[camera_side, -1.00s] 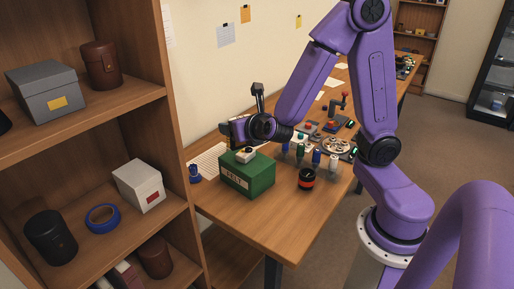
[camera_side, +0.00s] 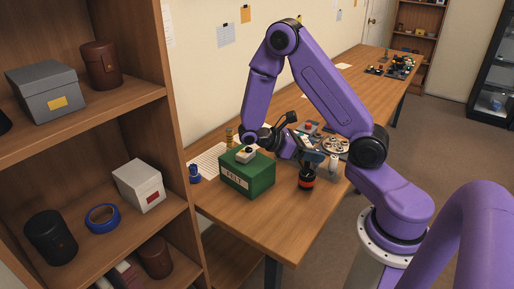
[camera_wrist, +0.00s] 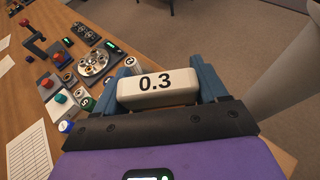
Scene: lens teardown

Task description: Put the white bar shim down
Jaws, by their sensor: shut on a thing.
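The white bar shim (camera_wrist: 158,88), marked "0.3", lies crosswise between the blue fingers of my gripper (camera_wrist: 162,72) in the wrist view. The gripper is shut on it, with one finger at each end. In the side view my gripper (camera_side: 318,156) is over the right part of the table, behind the black and orange jar, and a pale piece (camera_side: 333,163) that looks like the shim shows at its end. I cannot tell how far the shim is above the table.
A green box (camera_side: 246,176) marked "FELT" stands left of my gripper with a small white thing on top. The black and orange jar (camera_side: 306,180) stands close in front. Several small cylinders and a device with a round disc (camera_wrist: 93,62) crowd the left of the wrist view.

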